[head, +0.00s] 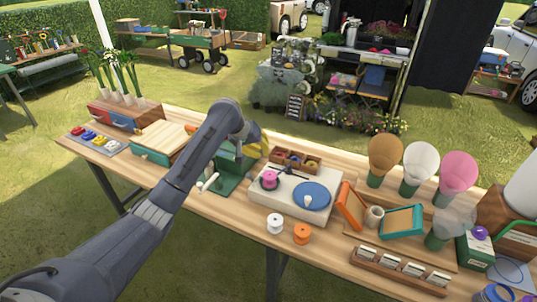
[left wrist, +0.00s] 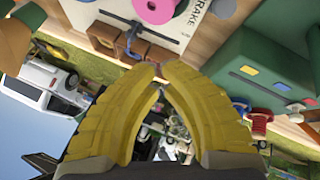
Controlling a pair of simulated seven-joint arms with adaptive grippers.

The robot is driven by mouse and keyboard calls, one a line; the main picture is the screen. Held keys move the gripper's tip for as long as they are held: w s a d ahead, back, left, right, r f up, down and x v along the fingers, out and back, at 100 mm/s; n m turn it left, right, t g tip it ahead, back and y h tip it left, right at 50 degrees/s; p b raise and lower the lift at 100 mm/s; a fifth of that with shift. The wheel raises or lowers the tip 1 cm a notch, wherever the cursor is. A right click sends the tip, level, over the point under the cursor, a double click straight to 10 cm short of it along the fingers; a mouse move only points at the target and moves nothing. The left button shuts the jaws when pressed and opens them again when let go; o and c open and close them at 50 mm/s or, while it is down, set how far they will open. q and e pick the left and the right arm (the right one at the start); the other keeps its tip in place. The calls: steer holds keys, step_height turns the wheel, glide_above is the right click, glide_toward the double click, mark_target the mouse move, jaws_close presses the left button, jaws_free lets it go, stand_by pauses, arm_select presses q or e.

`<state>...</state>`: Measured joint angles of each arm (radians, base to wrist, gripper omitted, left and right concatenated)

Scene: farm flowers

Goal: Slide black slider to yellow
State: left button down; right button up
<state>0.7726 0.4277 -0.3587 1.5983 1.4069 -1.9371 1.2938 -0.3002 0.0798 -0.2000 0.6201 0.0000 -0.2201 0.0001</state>
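My left gripper (head: 254,140) is over the back of the table, beside the green device (head: 230,162). In the left wrist view its yellow fingers (left wrist: 158,70) lean together at the tips, with nothing seen between them. The green device (left wrist: 270,60) is to the right of the fingers there, apart from them. Its face carries a blue mark (left wrist: 248,70), a yellow mark (left wrist: 281,86) and a thin dark slot. I cannot make out the black slider for certain; my arm covers part of the device in the head view. My right gripper is not in view.
A white board (head: 262,207) with a pink spool (head: 270,179) and blue disc (head: 311,196) lies right of the device. A wooden compartment box (head: 295,160) is behind it. White (head: 275,223) and orange (head: 302,233) spools stand in front. Flower pots and a wooden box stand left.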

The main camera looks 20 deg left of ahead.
mark_target(289, 169)
arm_select(q)
steer(key=x, duration=0.8)
steer(key=shift+w+d+f, duration=0.1)
steer(key=shift+f, duration=0.25)
steer(key=shift+w+d+f, duration=0.1)
steer(key=shift+w+d, duration=0.05)
steer(key=shift+d, duration=0.35)
steer(key=shift+w+d, duration=0.15)
steer(key=shift+d, duration=0.35)
steer(key=shift+w+d+f, duration=0.1)
steer(key=shift+w+d, duration=0.05)
steer(key=shift+d, duration=0.3)
steer(key=shift+w+d+f, duration=0.1)
steer(key=shift+w+d, duration=0.05)
steer(key=shift+d, duration=0.25)
steer(key=d, duration=0.5)
steer(key=s+d, duration=0.1)
steer(key=d, duration=0.1)
steer(key=shift+s+d, duration=0.1)
steer(key=shift+d, duration=0.25)
